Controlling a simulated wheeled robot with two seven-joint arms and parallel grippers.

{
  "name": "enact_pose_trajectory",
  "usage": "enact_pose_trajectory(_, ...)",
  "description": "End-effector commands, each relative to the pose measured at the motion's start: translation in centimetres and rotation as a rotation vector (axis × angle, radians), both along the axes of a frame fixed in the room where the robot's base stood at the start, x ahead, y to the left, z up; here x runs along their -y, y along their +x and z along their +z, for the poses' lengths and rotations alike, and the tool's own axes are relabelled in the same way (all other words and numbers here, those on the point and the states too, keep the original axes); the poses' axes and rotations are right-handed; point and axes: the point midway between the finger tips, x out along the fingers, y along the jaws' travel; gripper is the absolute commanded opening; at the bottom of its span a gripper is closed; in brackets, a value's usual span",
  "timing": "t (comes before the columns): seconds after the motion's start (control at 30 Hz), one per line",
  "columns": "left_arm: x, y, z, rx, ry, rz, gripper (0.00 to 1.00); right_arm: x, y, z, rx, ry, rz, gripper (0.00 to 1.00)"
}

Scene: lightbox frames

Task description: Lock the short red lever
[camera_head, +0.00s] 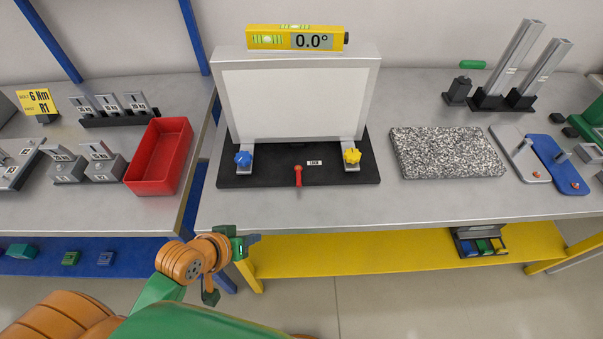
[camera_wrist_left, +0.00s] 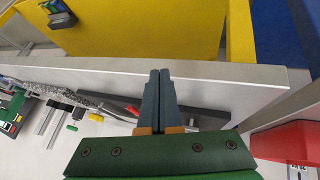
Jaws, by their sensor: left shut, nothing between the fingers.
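The short red lever (camera_head: 298,176) sits at the front middle of a black base plate (camera_head: 260,173), beside a small white label. Its red end also shows in the left wrist view (camera_wrist_left: 132,110), left of the fingers. The plate carries a lightbox with a pale panel (camera_head: 295,105). A blue knob (camera_head: 243,159) and a yellow knob (camera_head: 352,156) sit at its lower corners. My left gripper (camera_head: 254,239) is in front of the table edge, left of the lever and apart from it. Its fingers (camera_wrist_left: 158,95) are together and empty. My right gripper is not in view.
A yellow level reading 0.0° (camera_head: 297,38) lies on top of the lightbox. A red bin (camera_head: 160,157) stands on the left table and a speckled slab (camera_head: 447,153) on the right. The table's front edge (camera_wrist_left: 235,75) is close to my left gripper. The tabletop before the plate is clear.

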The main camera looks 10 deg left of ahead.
Motion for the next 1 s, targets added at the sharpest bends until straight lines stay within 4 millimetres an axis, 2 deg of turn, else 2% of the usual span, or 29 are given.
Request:
enact_pose_trajectory(0.03,-0.1,0.4,1.2,0.024,-0.021,0.013,0.00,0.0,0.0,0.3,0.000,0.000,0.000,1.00)
enact_pose_trajectory(0.3,-1.1,4.6,6.8,0.189,-0.291,0.173,0.00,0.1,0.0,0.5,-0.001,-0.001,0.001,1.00)
enact_pose_trajectory(0.5,-1.6,6.3,10.2,0.262,-0.442,0.239,0.00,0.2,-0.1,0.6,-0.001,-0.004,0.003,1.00)
enact_pose_trajectory(0.87,-1.5,6.6,10.3,0.267,-0.457,0.245,0.00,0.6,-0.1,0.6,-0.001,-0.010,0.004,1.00)
enact_pose_trajectory(1.0,-1.0,8.1,9.6,0.269,-0.459,0.247,0.00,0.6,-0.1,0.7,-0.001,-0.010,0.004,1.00)
